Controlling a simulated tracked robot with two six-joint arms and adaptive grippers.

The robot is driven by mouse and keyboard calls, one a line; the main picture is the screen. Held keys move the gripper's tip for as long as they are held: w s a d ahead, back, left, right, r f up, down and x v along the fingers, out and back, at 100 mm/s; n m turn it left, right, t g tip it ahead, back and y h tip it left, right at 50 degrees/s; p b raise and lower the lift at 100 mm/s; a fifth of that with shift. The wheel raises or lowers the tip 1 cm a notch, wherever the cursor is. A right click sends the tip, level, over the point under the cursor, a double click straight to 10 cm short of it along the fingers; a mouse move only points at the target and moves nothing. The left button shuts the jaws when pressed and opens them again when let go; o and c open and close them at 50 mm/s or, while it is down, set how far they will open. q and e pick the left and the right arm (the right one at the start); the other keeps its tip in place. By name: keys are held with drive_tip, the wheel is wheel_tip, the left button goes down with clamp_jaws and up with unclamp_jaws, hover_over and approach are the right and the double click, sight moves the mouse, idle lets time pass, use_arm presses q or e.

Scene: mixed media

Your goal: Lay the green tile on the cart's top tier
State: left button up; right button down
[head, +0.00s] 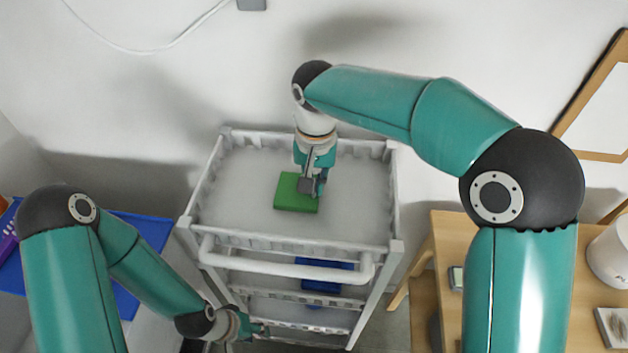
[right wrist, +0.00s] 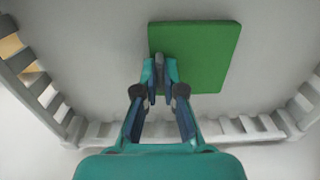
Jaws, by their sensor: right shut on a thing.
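The green tile (head: 290,194) is at the cart's top tier (head: 245,190), near its middle. My right gripper (head: 312,190) reaches down from above and is shut on the tile's edge. In the right wrist view the fingers (right wrist: 160,85) pinch the near edge of the green tile (right wrist: 205,50). The tile looks flat and level with the tier; whether it touches the surface I cannot tell. My left gripper (head: 255,330) is low, beside the cart's lower tiers at the left; its fingers are too small to judge.
A low slatted rail (right wrist: 110,130) surrounds the top tier. A white handle bar (head: 290,265) runs along the cart's front. A blue thing (head: 325,275) lies on a lower tier. A wooden table (head: 450,240) stands right, and a blue surface (head: 150,232) is at left.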

drive_tip(key=shift+f, duration=0.15)
drive_tip(key=c, duration=1.2)
unclamp_jaws()
wheel_tip(320, 180, up, 12)
drive_tip(key=shift+f, duration=0.1)
